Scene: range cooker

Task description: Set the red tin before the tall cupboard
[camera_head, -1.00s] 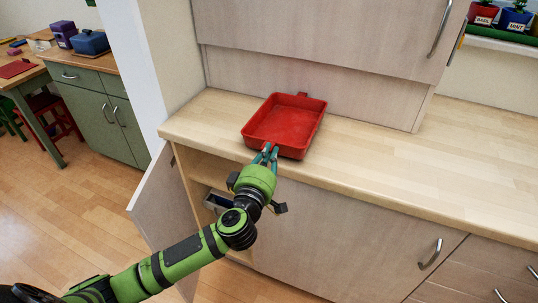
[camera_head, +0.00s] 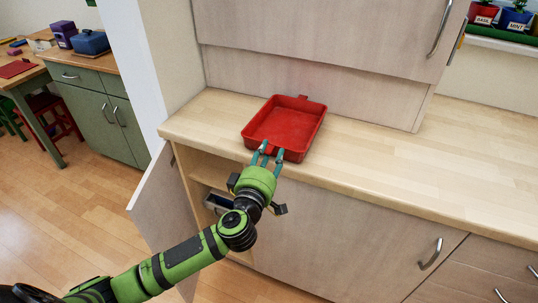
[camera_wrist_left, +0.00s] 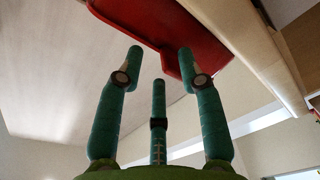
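The red tin (camera_head: 285,126) is a shallow square tray with a small tab on its far rim. It sits on the wooden worktop in front of the tall pale cupboard (camera_head: 310,85). My left gripper (camera_head: 267,151) is at the tin's near edge, its teal fingers spread apart. In the left wrist view the fingers of my left gripper (camera_wrist_left: 160,65) stand open, with the red tin (camera_wrist_left: 165,25) just beyond their tips and nothing clamped. I cannot tell whether a finger still touches the tin. My right gripper is out of view.
A lower cupboard door (camera_head: 165,205) stands open at the left under the worktop (camera_head: 440,165). The worktop is clear to the right of the tin. A green cabinet (camera_head: 100,110) stands further left, and potted herbs (camera_head: 515,18) sit at the top right.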

